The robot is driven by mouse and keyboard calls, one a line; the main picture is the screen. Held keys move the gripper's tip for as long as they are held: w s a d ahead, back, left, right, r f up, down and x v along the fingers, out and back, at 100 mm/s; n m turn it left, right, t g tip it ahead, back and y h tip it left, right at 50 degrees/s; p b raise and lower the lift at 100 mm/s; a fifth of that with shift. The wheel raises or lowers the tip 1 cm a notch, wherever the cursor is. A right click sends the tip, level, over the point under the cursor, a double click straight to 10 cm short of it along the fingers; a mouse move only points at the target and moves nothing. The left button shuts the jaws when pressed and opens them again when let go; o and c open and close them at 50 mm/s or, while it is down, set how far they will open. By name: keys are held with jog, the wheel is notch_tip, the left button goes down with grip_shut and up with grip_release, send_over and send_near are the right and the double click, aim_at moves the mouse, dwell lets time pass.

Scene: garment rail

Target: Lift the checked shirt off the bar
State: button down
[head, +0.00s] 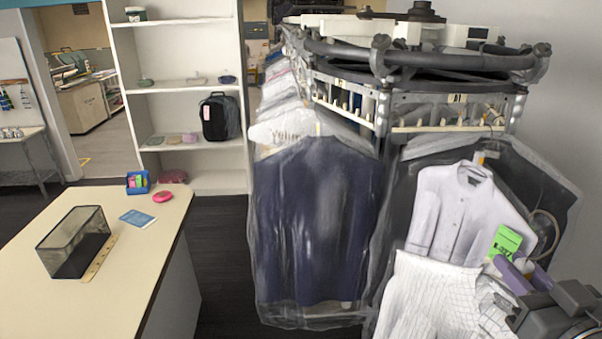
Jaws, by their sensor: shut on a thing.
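The checked shirt (430,296), white with a thin dark grid, hangs at the bottom right of the head view, in front of the other garments. Its lower part is cut off by the frame edge. My gripper (512,271) is at the right, beside the shirt's upper right part, and is shut on it. The exact grip point is hidden. The bar (440,127) of the rail runs above and behind, with garments hanging from it. The checked shirt's top shows below the bar, apart from it in the picture.
A plain pale shirt (462,215) hangs just behind, with a green tag (506,242) near it. A dark bagged garment (315,220) hangs to the left. A table (140,270) with a mesh basket (75,243) stands at left. Dark floor is free between table and rail.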

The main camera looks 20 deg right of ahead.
jog(key=v, duration=0.7)
dwell(0.4)
